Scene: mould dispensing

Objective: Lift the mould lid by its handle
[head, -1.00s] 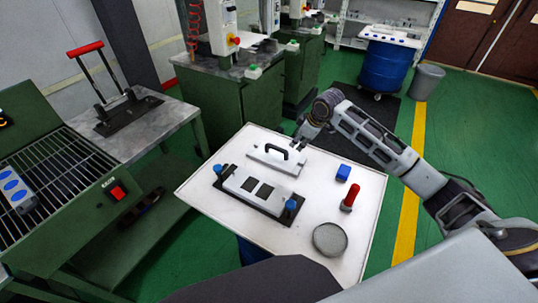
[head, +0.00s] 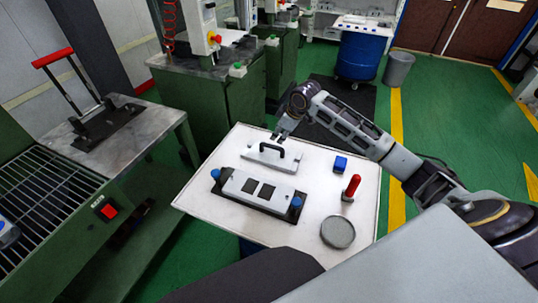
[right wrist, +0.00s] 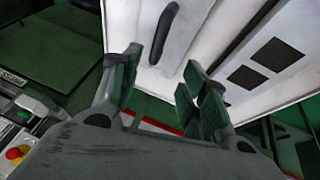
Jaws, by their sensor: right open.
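The mould lid (head: 262,159) is a flat pale plate with a dark arched handle (head: 274,147). It lies on the white table (head: 215,200) near its far edge. My right gripper (head: 281,135) is open and empty, just behind and above the handle. In the right wrist view the open fingers (right wrist: 160,80) point toward the lid, and the dark handle (right wrist: 164,33) lies beyond them, apart from them. The mould base (head: 243,186), a pale plate with two dark squares and blue knobs at its ends, sits in front of the lid. My left gripper is not in view.
A blue block (head: 340,163), a red-handled tool (head: 351,188) and a round grey dish (head: 338,232) stand on the right of the table. A workbench with a red-handled press (head: 100,120) is at left. Green cabinets stand behind.

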